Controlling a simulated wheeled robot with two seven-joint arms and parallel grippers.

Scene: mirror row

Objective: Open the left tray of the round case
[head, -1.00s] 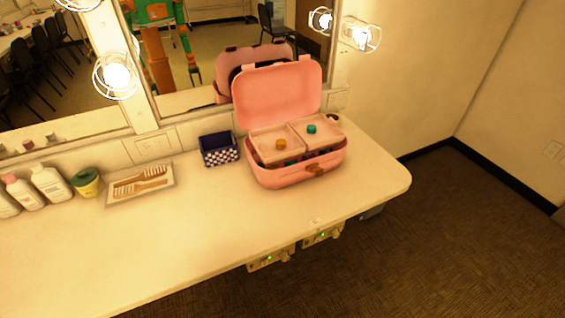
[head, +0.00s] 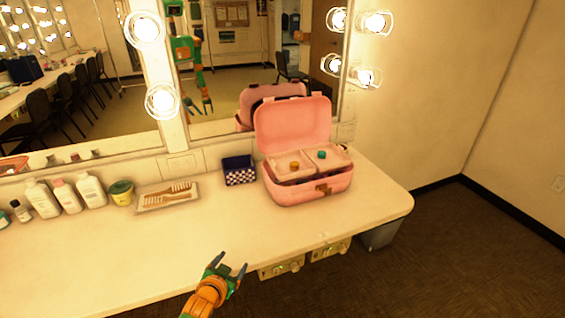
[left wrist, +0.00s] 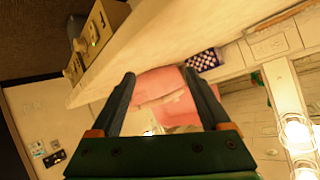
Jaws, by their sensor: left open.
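The round pink case (head: 305,192) stands on the counter, its lid (head: 293,126) raised at the back. Two pale pink trays lie side by side in its top. The left tray (head: 283,168) has an orange-yellow knob (head: 294,166); the right tray (head: 335,160) has a teal knob (head: 322,155). My left gripper (head: 228,264) is open and empty near the counter's front edge, in front and to the left of the case and well apart from it. In the left wrist view the pink case (left wrist: 165,92) shows between and beyond my open fingers (left wrist: 160,85). My right gripper is out of view.
A blue checkered box (head: 239,171) stands just left of the case. A dish with combs (head: 167,196), a yellow-green jar (head: 121,192) and several bottles (head: 66,196) are further left. A mirror with lit bulbs rises behind. The counter (head: 190,240) before the case is clear.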

